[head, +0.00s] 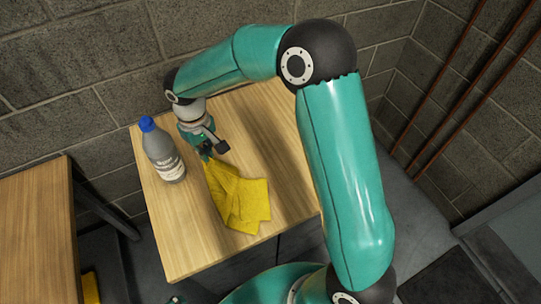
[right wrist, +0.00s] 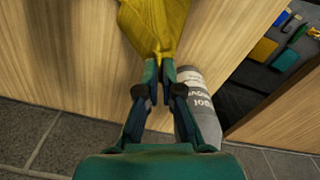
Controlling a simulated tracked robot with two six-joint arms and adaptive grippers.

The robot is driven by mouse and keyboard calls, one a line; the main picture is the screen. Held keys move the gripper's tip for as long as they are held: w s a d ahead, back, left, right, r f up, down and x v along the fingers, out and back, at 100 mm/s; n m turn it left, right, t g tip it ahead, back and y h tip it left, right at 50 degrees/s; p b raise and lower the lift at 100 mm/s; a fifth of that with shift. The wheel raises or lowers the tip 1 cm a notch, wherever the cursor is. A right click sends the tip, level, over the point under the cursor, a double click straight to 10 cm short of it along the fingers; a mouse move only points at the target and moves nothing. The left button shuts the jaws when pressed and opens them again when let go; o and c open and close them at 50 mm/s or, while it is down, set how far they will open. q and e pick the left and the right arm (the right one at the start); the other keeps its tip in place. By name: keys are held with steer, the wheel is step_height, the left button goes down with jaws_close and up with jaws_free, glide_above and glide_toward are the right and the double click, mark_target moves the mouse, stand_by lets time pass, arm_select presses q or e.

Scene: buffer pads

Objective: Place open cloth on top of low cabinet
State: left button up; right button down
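The yellow cloth (head: 240,197) lies on the wooden top of the low cabinet (head: 270,125), spread but creased, with its near part folded over itself. My right gripper (head: 207,156) is low over the cabinet top at the cloth's far left end. In the right wrist view my right gripper (right wrist: 160,68) has its fingertips close together on a gathered end of the cloth (right wrist: 157,25). The rest of the cloth fans out from the fingers over the wood.
A grey bottle with a blue cap (head: 163,150) stands upright on the cabinet top, just left of my right gripper; it also shows in the right wrist view (right wrist: 203,105). Another wooden table (head: 38,235) stands at the left. The block wall is behind. The cabinet top's right side is clear.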

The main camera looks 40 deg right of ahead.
arm_select(q)
steer(key=shift+o, duration=0.3)
steer(key=shift+r+p, duration=0.45)
arm_select(e)
steer(key=s+d+r+n, duration=0.2)
steer(key=d+r+n, duration=1)
steer(key=d+r, duration=0.7)
arm_select(q)
step_height(320, 180, down, 6)
steer(key=b, duration=0.6)
arm_select(e)
step_height(320, 180, down, 8)
steer(key=n, duration=0.1)
steer(key=shift+s+f, duration=0.15)
steer(key=shift+s, duration=0.3)
